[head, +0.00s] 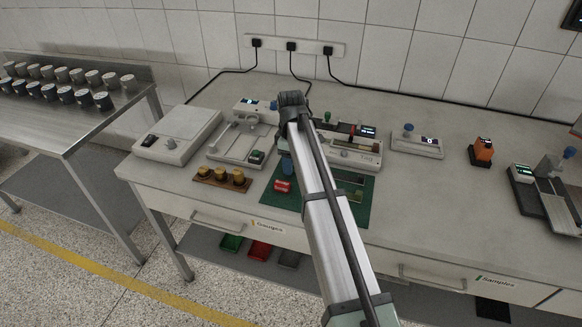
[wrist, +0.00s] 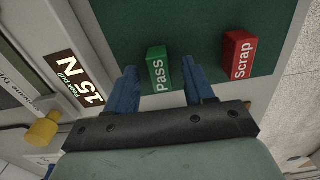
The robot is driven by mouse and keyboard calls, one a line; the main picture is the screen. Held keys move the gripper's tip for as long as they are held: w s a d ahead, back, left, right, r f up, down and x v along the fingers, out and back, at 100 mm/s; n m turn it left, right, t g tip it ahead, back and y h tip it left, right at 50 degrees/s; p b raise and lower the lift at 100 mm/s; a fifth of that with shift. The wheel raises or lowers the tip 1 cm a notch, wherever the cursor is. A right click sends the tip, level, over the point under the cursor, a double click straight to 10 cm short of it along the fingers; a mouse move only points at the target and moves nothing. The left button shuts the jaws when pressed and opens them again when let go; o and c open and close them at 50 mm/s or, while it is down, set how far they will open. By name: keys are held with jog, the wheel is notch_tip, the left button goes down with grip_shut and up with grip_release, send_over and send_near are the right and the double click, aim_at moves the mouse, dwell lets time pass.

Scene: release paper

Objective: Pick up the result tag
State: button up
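Two block-shaped tags lie on the green mat (wrist: 215,22): a green one marked "Pass" (wrist: 158,78) and a red one marked "Scrap" (wrist: 238,54). In the wrist view my gripper (wrist: 161,70) has its two blue fingers spread, one on each side of the green tag. The gap beside the tag is wider on the right. I cannot tell how far above the mat the fingertips are. The red tag lies outside the right finger. In the head view the red tag (head: 283,186) shows left of my arm; the green tag is hidden there.
A device marked "15 N" (wrist: 78,82) with a yellow knob (wrist: 42,131) is left of the mat in the wrist view. A brown holder with yellow-topped pieces (head: 222,177) stands left of the mat.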

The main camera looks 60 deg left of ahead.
grip_shut()
dwell(0.4)
